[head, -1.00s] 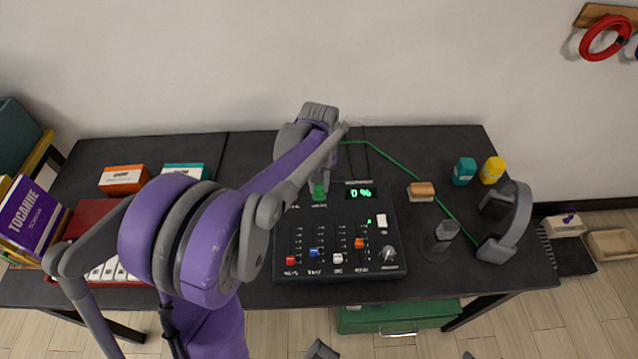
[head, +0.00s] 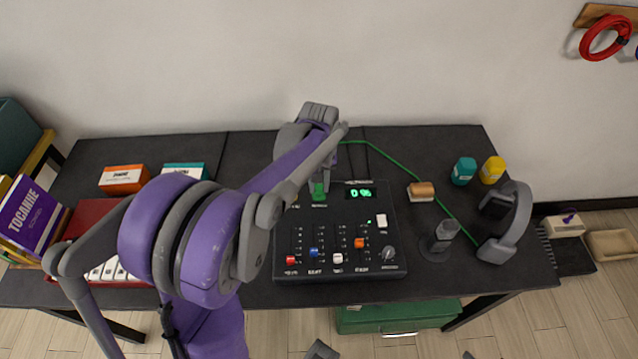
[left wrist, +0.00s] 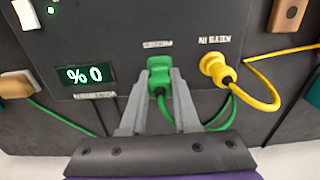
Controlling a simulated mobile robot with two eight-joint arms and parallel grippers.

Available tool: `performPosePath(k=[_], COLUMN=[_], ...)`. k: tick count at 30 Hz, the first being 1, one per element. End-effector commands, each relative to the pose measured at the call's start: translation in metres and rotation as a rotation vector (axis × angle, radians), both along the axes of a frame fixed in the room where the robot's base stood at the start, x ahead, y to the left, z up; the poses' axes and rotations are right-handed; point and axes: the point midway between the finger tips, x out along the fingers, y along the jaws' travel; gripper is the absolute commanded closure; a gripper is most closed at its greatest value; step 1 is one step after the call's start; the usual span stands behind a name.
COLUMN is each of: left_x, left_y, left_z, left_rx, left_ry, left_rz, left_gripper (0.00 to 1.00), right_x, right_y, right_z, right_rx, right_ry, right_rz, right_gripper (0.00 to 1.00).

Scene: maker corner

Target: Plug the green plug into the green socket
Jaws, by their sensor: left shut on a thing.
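My left gripper (head: 320,186) is over the back of the black control box, shut on the green plug (head: 319,194). In the left wrist view the left gripper (left wrist: 160,84) has its two grey fingers on either side of the green plug (left wrist: 160,70), and a green cable runs from it. The plug is at the box's top face, under a small white label. The green socket cannot be told apart from the plug here, so I cannot tell how deep the plug sits. My right gripper is not clearly in view.
A yellow plug (left wrist: 215,66) sits in the box close beside the left gripper. The black box (head: 340,225) has sliders and a lit display (head: 361,193). A sponge-like block (head: 421,191), headphones (head: 508,222) and a grey stand (head: 440,238) are to the right.

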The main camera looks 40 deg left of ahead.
Motion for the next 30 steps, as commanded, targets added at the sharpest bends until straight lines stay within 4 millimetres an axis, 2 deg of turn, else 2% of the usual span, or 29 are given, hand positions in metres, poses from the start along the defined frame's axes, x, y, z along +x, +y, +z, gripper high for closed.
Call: performPosePath(k=[24, 25, 30], left_x=[0.0, 0.0, 0.0], left_y=[0.0, 0.0, 0.0], left_z=[-0.014, -0.013, -0.013], left_rx=[0.0, 0.0, 0.0], left_ry=[0.0, 0.0, 0.0], left_rz=[0.0, 0.0, 0.0], left_gripper=[1.0, 0.65, 0.35], right_x=[-0.001, -0.001, -0.001], right_y=[0.0, 0.0, 0.0], right_z=[-0.01, -0.009, -0.009], right_rx=[0.0, 0.0, 0.0], right_ry=[0.003, 0.003, 0.003], right_rz=[0.0, 0.0, 0.0], right_gripper=[0.38, 0.38, 0.38])
